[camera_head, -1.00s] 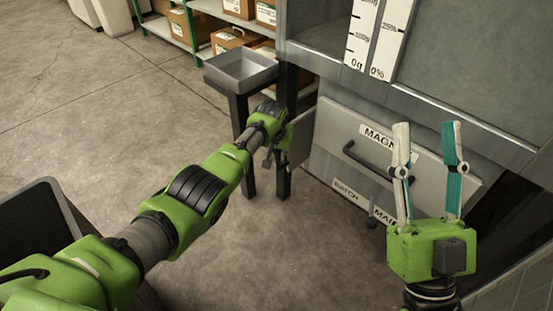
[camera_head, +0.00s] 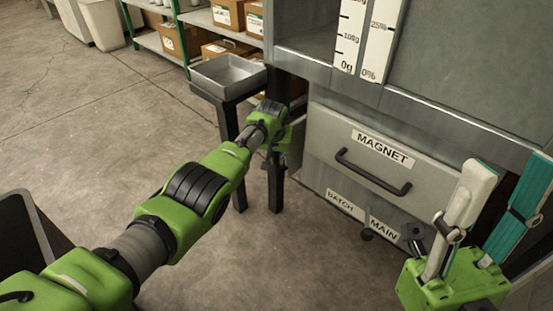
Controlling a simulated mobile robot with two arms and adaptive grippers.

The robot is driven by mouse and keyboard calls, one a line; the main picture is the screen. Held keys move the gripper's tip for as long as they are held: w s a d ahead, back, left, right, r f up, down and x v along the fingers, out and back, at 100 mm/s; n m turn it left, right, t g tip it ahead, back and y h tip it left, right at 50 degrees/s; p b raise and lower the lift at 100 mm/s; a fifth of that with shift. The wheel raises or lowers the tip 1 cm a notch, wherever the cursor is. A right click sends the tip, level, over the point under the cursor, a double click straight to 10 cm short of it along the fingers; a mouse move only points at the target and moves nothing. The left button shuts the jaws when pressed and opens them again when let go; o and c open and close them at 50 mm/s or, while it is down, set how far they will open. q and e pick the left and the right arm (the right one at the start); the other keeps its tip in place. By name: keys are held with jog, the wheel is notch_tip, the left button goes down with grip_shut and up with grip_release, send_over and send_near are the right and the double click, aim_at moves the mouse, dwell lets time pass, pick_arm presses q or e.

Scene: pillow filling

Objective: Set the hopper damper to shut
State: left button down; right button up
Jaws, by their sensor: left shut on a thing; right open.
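The grey hopper cabinet (camera_head: 440,60) stands at the right, with a drawer front labelled MAGNET (camera_head: 345,130) below it. My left gripper (camera_head: 284,138) is at the cabinet's left side, beside the dark stand legs. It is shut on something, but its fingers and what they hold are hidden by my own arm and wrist. A grey plate edge (camera_head: 297,148) shows just beside it; I cannot tell whether this is the damper or whether they touch. My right gripper (camera_head: 510,180) is open and empty, pointing up in front of the cabinet's lower right.
A metal tray (camera_head: 228,76) sits on a dark stand left of the cabinet. Shelves with cardboard boxes (camera_head: 228,14) stand behind. The MAGNET drawer has a dark handle (camera_head: 372,172); BATCH and MAIN labels (camera_head: 384,230) are below. A dark bin (camera_head: 40,228) is at the lower left. Mid floor is clear.

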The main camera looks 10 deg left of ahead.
pick_arm(q)
jog(key=shift+w+d+r, duration=0.15)
jog(key=shift+w+r, duration=0.05)
jog(key=shift+r, duration=0.05)
jog(key=c, duration=2.4)
grip_release()
jog(key=o, duration=0.3)
jog(key=shift+w+d+f, duration=0.1)
jog(key=shift+d+f, duration=0.05)
jog(key=shift+f, duration=0.05)
jog(key=shift+r, duration=0.1)
jog(key=shift+s+r, duration=0.25)
jog(key=shift+r, duration=0.2)
jog(key=v, duration=1)
jog(key=shift+s+r, duration=0.25)
jog(key=shift+r, duration=0.1)
